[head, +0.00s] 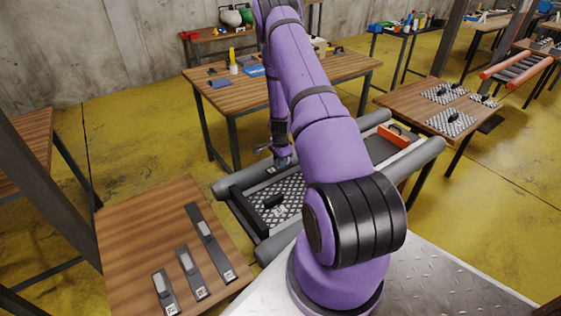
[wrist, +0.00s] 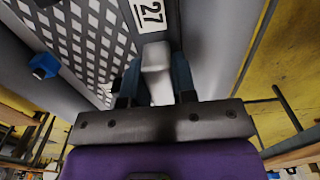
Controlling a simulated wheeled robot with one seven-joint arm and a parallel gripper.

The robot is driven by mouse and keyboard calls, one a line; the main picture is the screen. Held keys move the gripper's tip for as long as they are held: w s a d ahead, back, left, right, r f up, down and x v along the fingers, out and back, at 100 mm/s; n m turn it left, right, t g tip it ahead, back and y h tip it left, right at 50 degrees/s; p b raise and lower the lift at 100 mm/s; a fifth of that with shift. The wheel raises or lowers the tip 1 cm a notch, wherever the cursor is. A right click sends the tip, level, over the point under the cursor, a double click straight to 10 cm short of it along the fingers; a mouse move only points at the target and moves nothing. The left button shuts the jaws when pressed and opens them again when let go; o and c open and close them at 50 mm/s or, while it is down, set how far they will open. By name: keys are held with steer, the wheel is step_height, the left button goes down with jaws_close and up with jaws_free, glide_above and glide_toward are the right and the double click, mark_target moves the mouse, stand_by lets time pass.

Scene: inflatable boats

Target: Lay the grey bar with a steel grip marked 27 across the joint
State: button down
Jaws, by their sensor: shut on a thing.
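In the wrist view my gripper (wrist: 157,85) is shut on the upright steel grip (wrist: 156,62) of a grey bar, with one finger on each side. The white label marked 27 (wrist: 150,13) is just beyond the grip. A chequered floor panel (wrist: 85,45) lies to its left. In the head view my gripper (head: 282,160) is low over the far side of the grey inflatable boat (head: 416,158). The joint is not clear in either view, and I cannot tell whether the bar is resting or held just above the boat.
Three more grey bars with steel grips lie on the wooden table (head: 140,225) at left. A chequered panel (head: 275,203) and an orange piece (head: 396,136) are in the boat. A table with chequered panels (head: 405,97) stands at right, another table (head: 330,68) behind.

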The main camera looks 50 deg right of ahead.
mark_target(280, 178)
steer(key=shift+f, duration=0.1)
stand_by(0.3)
steer(key=shift+f, duration=1.4)
steer(key=shift+f, duration=1.4)
stand_by(0.6)
steer(key=c, duration=0.8)
jaws_free()
steer(key=shift+c, duration=0.2)
steer(key=shift+w+r, duration=0.1)
steer(key=shift+r, duration=0.2)
step_height(280, 178, up, 10)
steer(key=shift+r, duration=0.1)
